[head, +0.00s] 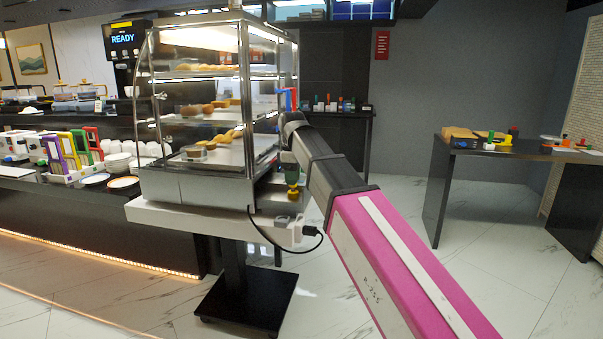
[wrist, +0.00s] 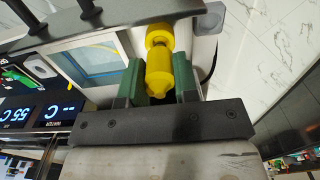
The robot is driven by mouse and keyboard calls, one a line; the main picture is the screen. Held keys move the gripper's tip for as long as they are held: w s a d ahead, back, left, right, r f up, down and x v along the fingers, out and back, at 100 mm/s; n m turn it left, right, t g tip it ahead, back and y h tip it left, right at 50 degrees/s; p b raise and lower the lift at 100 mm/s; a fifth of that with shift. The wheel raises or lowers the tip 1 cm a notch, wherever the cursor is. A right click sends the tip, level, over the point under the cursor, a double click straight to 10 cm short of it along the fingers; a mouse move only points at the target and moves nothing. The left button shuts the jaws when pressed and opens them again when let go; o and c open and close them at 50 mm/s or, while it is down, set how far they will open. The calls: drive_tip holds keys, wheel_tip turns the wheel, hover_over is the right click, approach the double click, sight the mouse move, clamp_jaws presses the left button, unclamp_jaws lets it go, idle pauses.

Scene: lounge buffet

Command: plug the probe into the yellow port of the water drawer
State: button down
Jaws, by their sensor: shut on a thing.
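My gripper (wrist: 158,78) is shut on the yellow probe (wrist: 158,62), with a green finger on each side of it. The probe's far end reaches the top of the wrist view, near a pale housing. I cannot tell whether it touches a port there; no yellow port can be made out apart from the probe. A pale blue panel in a white frame (wrist: 95,58), possibly the water drawer, lies just left of the gripper. In the head view my gripper (head: 292,178) is low at the right side of the glass food cabinet (head: 200,185), and the drawer cannot be made out.
The cabinet stands on a white-topped cart (head: 165,215). A black cable with a plug (head: 310,231) hangs at its right edge. Lit temperature displays (wrist: 60,112) show left in the wrist view. A dark side table (head: 500,150) stands right, with open floor between.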

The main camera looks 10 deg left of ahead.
drive_tip(key=shift+f, duration=0.8)
idle(0.4)
drive_tip(key=c, duration=0.8)
unclamp_jaws()
drive_tip(key=shift+c, duration=1.4)
drive_tip(key=shift+r, duration=0.15)
drive_tip(key=shift+r, duration=3.4)
drive_tip(key=shift+s, duration=0.1)
